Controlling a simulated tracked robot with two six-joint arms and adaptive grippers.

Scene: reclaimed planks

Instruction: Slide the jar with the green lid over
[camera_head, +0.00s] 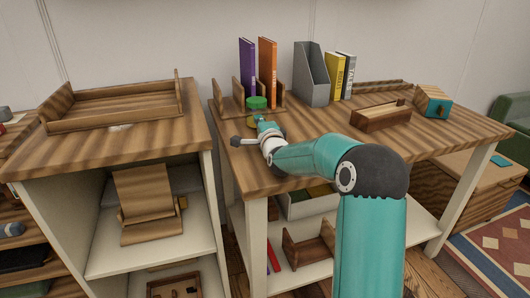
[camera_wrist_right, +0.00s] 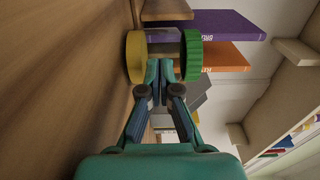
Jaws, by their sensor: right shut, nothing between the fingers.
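The jar with the green lid (camera_head: 257,102) stands upright on the table's left part, in front of the wooden book rack. In the right wrist view, turned on its side, its ribbed green lid (camera_wrist_right: 192,55), clear middle and yellow lower part (camera_wrist_right: 136,57) show. My right gripper (camera_head: 262,121) is at the near side of the jar, low beside its body. In the wrist view its fingertips (camera_wrist_right: 159,68) are shut together, with nothing between them, and point at the jar's clear middle. I cannot tell whether they touch it. My left gripper is out of view.
The wooden rack (camera_head: 226,102) holds a purple book (camera_head: 247,66) and an orange book (camera_head: 267,72) behind the jar. A grey file holder (camera_head: 311,75), a wooden box (camera_head: 380,118) and a teal-sided little house (camera_head: 432,101) stand further right. The table's front right is clear.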

